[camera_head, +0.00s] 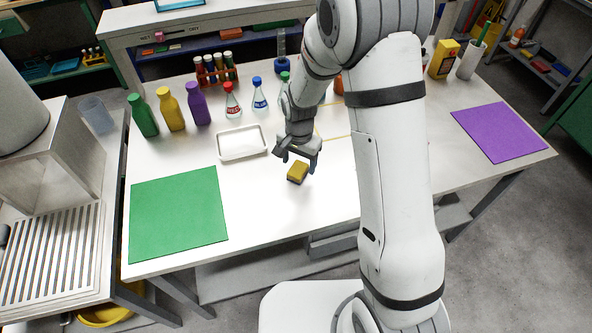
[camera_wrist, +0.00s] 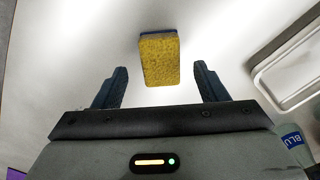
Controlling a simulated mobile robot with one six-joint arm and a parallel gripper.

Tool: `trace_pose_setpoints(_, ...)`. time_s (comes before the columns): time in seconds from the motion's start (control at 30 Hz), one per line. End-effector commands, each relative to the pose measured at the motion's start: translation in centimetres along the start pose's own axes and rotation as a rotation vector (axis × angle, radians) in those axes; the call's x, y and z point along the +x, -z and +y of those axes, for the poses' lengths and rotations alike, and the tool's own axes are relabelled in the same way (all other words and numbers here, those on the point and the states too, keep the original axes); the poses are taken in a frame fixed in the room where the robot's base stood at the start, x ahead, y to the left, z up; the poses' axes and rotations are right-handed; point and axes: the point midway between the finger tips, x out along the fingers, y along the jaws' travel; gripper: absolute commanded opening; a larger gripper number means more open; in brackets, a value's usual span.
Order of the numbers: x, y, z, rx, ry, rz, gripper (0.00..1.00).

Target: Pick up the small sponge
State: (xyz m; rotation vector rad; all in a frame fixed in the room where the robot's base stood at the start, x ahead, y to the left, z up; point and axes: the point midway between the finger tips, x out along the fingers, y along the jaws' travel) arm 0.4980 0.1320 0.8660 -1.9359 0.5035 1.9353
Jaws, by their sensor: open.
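The small sponge (camera_head: 297,173) is a yellow block with a dark side, lying on the white table in front of the white tray. In the wrist view the sponge (camera_wrist: 159,61) is upright in the picture, beyond the fingertips and roughly centred between them. My gripper (camera_head: 299,161) is open above and just behind the sponge, pointing down. In the wrist view my gripper (camera_wrist: 160,80) shows its two dark fingers wide apart with nothing between them. A gap seems to lie between the fingers and the sponge; its exact size I cannot tell.
A white tray (camera_head: 242,143) stands left of my gripper. A green mat (camera_head: 178,212) lies at left, a purple mat (camera_head: 499,131) at right. Coloured bottles (camera_head: 170,108) and a rack of tubes (camera_head: 215,69) stand behind. The table in front of the sponge is clear.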

Motion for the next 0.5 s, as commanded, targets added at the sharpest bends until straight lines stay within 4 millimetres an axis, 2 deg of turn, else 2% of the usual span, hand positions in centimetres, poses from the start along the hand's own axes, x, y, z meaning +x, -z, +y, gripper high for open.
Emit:
trace_pose_setpoints(0.2, 2.8, -0.3, -0.1, -0.002, -0.002, -0.002, 0.66)
trace_pose_setpoints(0.5, 3.4, -0.3, -0.2, -0.003, 0.0, 0.0, 0.66)
